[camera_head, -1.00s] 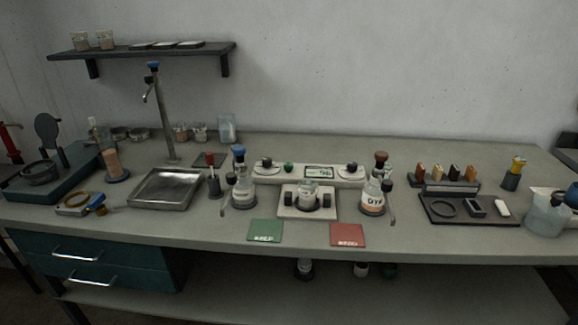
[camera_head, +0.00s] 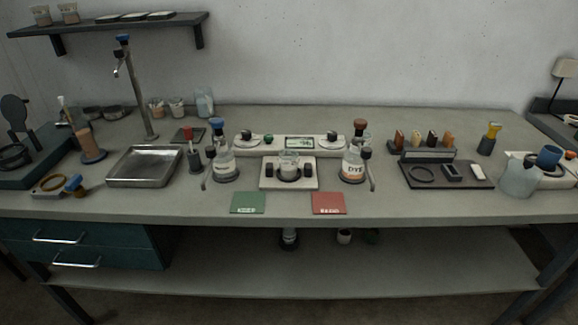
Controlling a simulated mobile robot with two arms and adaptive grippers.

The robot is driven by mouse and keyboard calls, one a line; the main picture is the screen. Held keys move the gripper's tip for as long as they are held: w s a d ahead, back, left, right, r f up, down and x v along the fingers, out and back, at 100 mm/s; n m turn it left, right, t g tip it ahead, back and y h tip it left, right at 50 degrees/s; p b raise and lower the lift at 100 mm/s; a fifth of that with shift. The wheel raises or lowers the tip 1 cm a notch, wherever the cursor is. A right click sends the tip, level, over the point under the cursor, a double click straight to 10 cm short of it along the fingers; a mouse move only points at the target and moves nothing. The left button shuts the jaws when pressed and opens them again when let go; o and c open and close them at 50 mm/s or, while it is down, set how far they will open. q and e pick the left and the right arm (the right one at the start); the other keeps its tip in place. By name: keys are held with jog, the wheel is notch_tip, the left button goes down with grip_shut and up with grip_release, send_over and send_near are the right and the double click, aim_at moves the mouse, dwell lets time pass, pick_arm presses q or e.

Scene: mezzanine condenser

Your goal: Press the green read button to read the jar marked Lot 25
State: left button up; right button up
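The green read button (camera_head: 268,139) is a small green knob on the pale instrument panel (camera_head: 243,147) at the middle back of the bench. A small lit display (camera_head: 299,142) sits to its right, too small to read. A clear jar (camera_head: 289,160) stands on the pale stand (camera_head: 290,185) in front of the panel, between two dark knobs or clamps. I cannot read a lot number on it. Neither of my grippers is in view.
A bottle with a blue cap (camera_head: 223,165) stands left of the stand, and a bottle marked DYE (camera_head: 352,168) stands right. A green card (camera_head: 248,202) and a red card (camera_head: 328,203) lie in front. A metal tray (camera_head: 144,184) and a black holder (camera_head: 445,186) flank them. The bench front is mostly clear.

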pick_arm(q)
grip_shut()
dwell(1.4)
